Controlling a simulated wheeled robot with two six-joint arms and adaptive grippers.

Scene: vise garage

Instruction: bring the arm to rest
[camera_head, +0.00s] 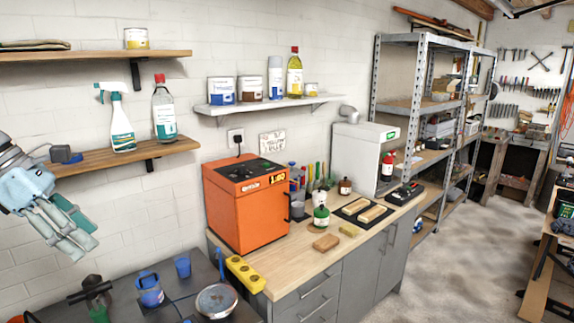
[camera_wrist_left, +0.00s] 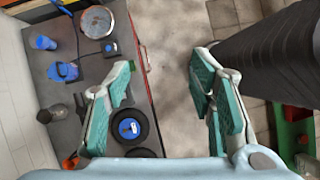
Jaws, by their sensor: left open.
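My left gripper (camera_head: 72,232) hangs at the left edge of the head view, in front of the white wall and below the lower wooden shelf (camera_head: 128,154). In the left wrist view its two teal-padded fingers (camera_wrist_left: 165,100) stand wide apart with nothing between them. Behind the gap is bare floor and the edge of the dark bench. My right gripper is in neither view.
A dark bench top (camera_head: 120,300) holds a blue cup (camera_head: 183,267), a blue container (camera_head: 149,290), a round metal pan (camera_head: 216,300) and a vise (camera_head: 92,292). An orange machine (camera_head: 245,205) stands on the wooden counter (camera_head: 300,268). Open floor (camera_head: 450,260) lies to the right.

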